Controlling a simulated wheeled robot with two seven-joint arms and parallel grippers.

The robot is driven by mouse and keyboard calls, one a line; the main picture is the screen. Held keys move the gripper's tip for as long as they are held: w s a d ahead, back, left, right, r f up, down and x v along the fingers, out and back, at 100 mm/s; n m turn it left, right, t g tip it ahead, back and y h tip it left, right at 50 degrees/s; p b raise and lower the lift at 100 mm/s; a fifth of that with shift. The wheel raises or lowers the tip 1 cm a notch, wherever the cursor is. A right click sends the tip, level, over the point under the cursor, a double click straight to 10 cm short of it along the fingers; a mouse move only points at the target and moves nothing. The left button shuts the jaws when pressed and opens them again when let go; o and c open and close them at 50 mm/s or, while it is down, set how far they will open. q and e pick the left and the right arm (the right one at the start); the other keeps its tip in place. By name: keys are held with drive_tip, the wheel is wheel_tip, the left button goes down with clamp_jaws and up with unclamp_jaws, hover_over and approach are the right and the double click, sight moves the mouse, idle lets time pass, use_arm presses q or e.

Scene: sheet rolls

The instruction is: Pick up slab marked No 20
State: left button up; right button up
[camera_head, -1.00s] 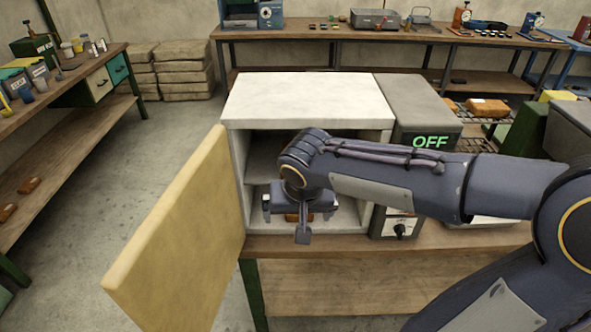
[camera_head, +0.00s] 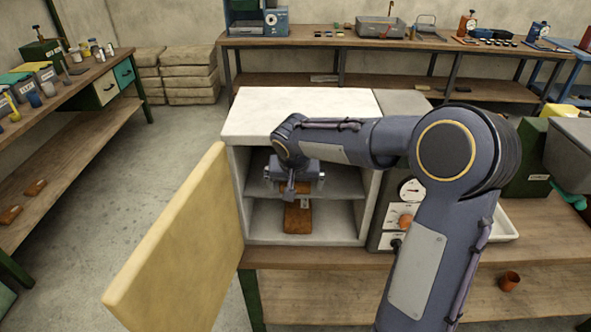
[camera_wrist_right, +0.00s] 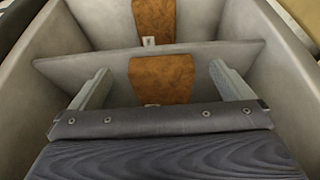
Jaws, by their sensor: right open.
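An orange-brown slab (camera_head: 296,187) lies on the upper shelf of the open white chamber (camera_head: 300,112). A second orange-brown slab (camera_head: 298,219) lies on the chamber floor and bears a small pale tag. My right gripper (camera_head: 294,184) is open at the upper shelf and partly covers the upper slab. In the right wrist view, the upper slab (camera_wrist_right: 161,80) lies between the spread fingers (camera_wrist_right: 160,72), with a gap on each side. The lower slab (camera_wrist_right: 154,20) shows beyond the shelf edge. I cannot read a number on either slab. My left gripper is not in view.
The chamber's thick yellowish door (camera_head: 180,240) stands open at the left. The chamber's side walls and the grey shelf (camera_head: 343,187) close in around my gripper. A control box with dials (camera_head: 405,217) stands to the right, and a small brown pot (camera_head: 509,281) on the lower board.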

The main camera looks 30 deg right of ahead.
sight(295, 187)
drive_tip(key=x, duration=0.3)
drive_tip(key=shift+w+d, duration=0.15)
drive_tip(key=shift+w, duration=0.1)
drive_tip(key=c, duration=1.3)
